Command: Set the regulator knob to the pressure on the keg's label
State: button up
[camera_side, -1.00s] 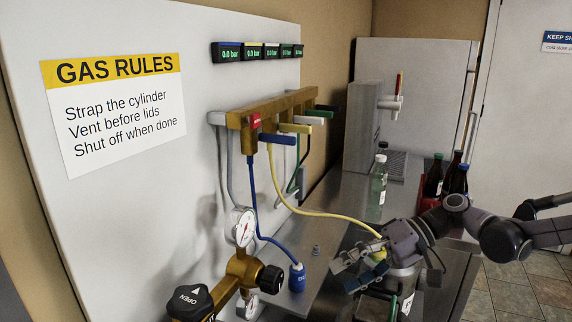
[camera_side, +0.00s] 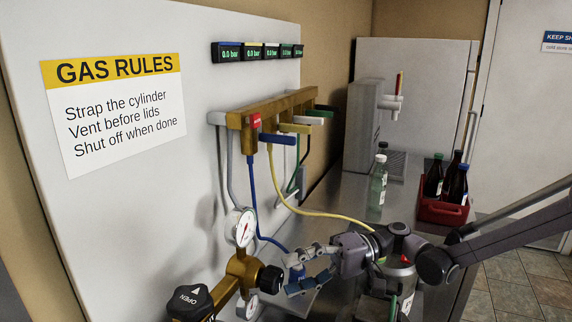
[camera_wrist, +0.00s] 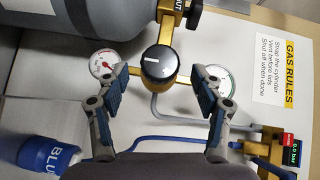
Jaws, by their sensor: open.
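The black regulator knob (camera_side: 270,279) sits on a brass regulator body (camera_side: 240,272) at the lower left in the side view. In the wrist view the knob (camera_wrist: 158,67) faces me with a white mark on it. My gripper (camera_side: 291,274) is open just to the right of the knob in the side view. In the wrist view my gripper (camera_wrist: 162,88) has its two fingers apart, one on each side below the knob, with nothing between them. A keg (camera_side: 400,281) stands behind my wrist, mostly hidden; its white label (camera_side: 407,303) is too small to read.
Two gauges (camera_wrist: 104,63) (camera_wrist: 216,78) flank the knob. A manifold (camera_side: 275,108) with coloured levers and displays reading 0.0 bar (camera_side: 230,53) is on the panel. Yellow and blue hoses hang nearby.

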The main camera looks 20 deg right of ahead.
aim_at(281, 279)
jog(key=shift+a+f, duration=0.2)
jog(key=shift+a, duration=2.15)
jog(key=c, duration=1.2)
